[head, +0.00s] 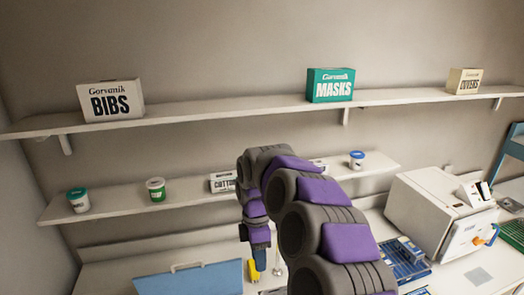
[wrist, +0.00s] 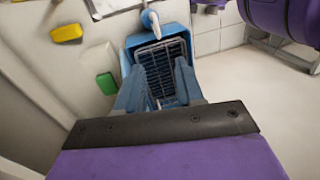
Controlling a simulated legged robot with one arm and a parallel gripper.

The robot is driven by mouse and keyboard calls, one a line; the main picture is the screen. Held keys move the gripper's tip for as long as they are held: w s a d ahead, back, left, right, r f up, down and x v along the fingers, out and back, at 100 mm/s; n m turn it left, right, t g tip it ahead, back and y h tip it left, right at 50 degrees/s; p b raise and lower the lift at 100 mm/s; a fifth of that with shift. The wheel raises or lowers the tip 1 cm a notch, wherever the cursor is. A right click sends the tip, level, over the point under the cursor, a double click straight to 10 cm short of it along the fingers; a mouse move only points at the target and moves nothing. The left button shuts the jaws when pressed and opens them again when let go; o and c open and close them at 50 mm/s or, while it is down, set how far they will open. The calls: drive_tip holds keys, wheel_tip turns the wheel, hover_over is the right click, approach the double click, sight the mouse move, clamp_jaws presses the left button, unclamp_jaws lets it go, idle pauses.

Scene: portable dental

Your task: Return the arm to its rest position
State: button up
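My arm, purple and grey, reaches up and forward across the middle of the head view, and its far end bends down. My gripper (head: 260,248) points down there, its tips hard to make out. In the wrist view my gripper (wrist: 158,75) shows two blue fingers standing apart, with nothing seen held between them. Beyond the fingers is a blue basin (wrist: 133,42) with a dark rack (wrist: 165,55) in it. How far below the fingers it is, I cannot tell.
A yellow block (wrist: 66,33) and a green block (wrist: 107,83) lie left of the basin. Shelves hold a BIBS box (head: 110,101), a MASKS box (head: 330,86) and tubs. A white machine (head: 435,210) and a blue tray (head: 402,258) stand right of my arm.

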drive_tip(key=s+d+f+m+b, duration=0.2)
drive_tip(key=s+d+m, duration=0.3)
drive_tip(key=s, duration=0.6)
drive_tip(key=s+d+f+m+b, duration=0.3)
drive_tip(key=s+m, duration=0.5)
drive_tip(key=s, duration=0.4)
drive_tip(key=s+d+f+m+b, duration=0.3)
drive_tip(key=s+d+m, duration=0.4)
drive_tip(key=s, duration=0.5)
drive_tip(key=shift+s+d+m+b, duration=0.15)
drive_tip(key=shift+d+m+b, duration=0.15)
drive_tip(key=shift+b, duration=0.55)
